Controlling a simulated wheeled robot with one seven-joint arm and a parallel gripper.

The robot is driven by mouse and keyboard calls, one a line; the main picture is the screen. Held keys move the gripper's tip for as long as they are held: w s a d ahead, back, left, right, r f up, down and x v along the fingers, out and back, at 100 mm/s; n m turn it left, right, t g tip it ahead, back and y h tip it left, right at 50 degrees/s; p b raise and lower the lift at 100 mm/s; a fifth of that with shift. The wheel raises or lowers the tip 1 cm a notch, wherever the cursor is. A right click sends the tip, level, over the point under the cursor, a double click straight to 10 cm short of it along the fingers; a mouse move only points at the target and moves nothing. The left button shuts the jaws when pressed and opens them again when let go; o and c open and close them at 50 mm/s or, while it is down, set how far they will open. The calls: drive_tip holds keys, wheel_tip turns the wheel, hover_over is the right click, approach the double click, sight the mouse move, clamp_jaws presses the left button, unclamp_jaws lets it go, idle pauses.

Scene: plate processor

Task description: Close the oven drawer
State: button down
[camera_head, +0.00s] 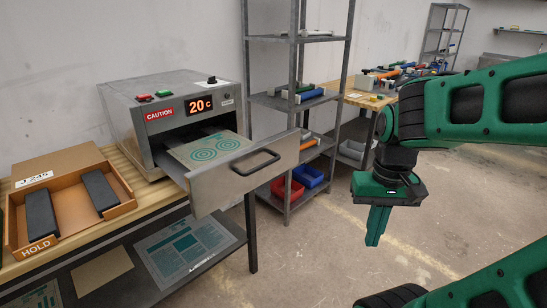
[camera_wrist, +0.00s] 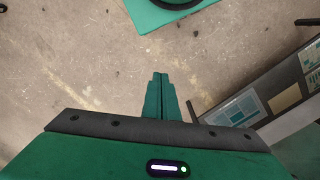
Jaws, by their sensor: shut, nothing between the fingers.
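The oven (camera_head: 180,112) is a grey metal box on the wooden bench, with a display reading 20 c and a CAUTION label. Its drawer (camera_head: 230,178) is pulled out toward the right, with a black handle (camera_head: 256,162) on its front panel. A plate with teal ring patterns (camera_head: 208,148) lies in the drawer. My gripper (camera_head: 374,242) is shut and empty, pointing down, to the right of the drawer front and apart from it. In the wrist view my shut fingers (camera_wrist: 161,76) show over bare floor; the oven drawer is not in that view.
A wooden tray labelled HOLD (camera_head: 75,215) with two black blocks sits left of the oven. A metal shelf rack (camera_head: 295,100) with bins stands behind the drawer. The bench's lower shelf (camera_head: 150,290) holds printed sheets. Floor between the drawer and my gripper is clear.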

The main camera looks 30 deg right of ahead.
drive_tip(key=shift+a, duration=0.1)
drive_tip(key=w+a+r+m+t+h, duration=0.1)
drive_tip(key=w+r+m+t, duration=0.3)
drive_tip(key=w, duration=0.9)
drive_tip(key=w+a+r+m+t+h, duration=0.1)
drive_tip(key=w+r+m+t+h, duration=0.15)
drive_tip(key=w+r, duration=0.7)
approach(284, 160)
drive_tip(key=shift+t+y, duration=0.35)
drive_tip(key=f, duration=0.1)
drive_tip(key=d+f, duration=0.1)
drive_tip(key=w+f, duration=0.1)
drive_tip(key=shift+w+d+f, duration=0.15)
drive_tip(key=shift+d+f, duration=0.25)
drive_tip(key=shift+w+a, duration=0.15)
drive_tip(key=shift+w, duration=0.2)
